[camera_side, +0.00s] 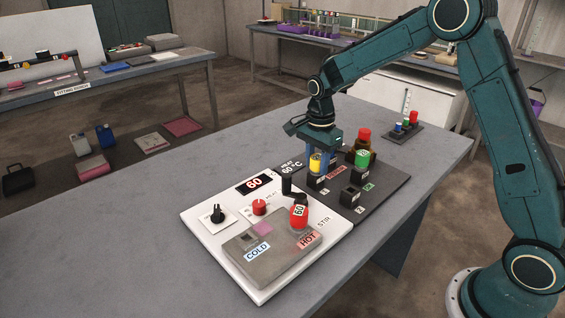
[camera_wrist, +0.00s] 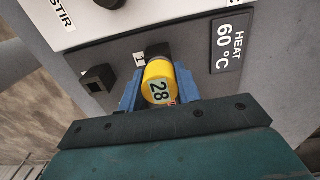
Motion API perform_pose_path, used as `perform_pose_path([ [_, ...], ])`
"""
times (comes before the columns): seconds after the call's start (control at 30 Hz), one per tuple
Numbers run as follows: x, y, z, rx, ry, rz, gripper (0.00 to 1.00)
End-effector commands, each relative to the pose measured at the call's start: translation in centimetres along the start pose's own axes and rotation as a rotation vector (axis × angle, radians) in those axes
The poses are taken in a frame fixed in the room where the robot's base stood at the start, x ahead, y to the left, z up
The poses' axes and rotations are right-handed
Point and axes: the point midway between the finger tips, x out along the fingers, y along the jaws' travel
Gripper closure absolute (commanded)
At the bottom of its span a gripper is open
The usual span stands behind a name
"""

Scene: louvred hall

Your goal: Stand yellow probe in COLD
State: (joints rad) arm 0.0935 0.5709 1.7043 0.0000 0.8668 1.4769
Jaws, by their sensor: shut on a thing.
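The yellow probe (camera_side: 316,163), marked 28 in the wrist view (camera_wrist: 159,86), is upright at a black holder on the dark rack board. My gripper (camera_side: 321,160) points down over it, and its blue fingers (camera_wrist: 159,92) are shut on its sides. The probe's lower end is hidden, so I cannot tell whether it is seated or lifted. The COLD label (camera_side: 257,252) is on the front left of a grey block (camera_side: 277,262) on the white plate. A dark square spot (camera_side: 249,236) lies behind that label.
A red probe marked 60 (camera_side: 299,214) stands at HOT (camera_side: 309,239). A black post (camera_side: 287,183), red knob (camera_side: 259,207) and black knob (camera_side: 217,214) rise from the plate. A green-topped probe (camera_side: 362,158) and a red-capped bottle (camera_side: 364,136) stand close right of my gripper.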

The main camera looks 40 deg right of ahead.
Motion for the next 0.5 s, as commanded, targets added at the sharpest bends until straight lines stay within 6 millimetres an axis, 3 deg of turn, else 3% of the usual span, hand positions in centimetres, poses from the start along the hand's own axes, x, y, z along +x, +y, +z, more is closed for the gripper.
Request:
perform_pose_path([
  [0.5, -0.69, -0.02, 0.0, 0.0, 0.0, -0.001, 1.0],
])
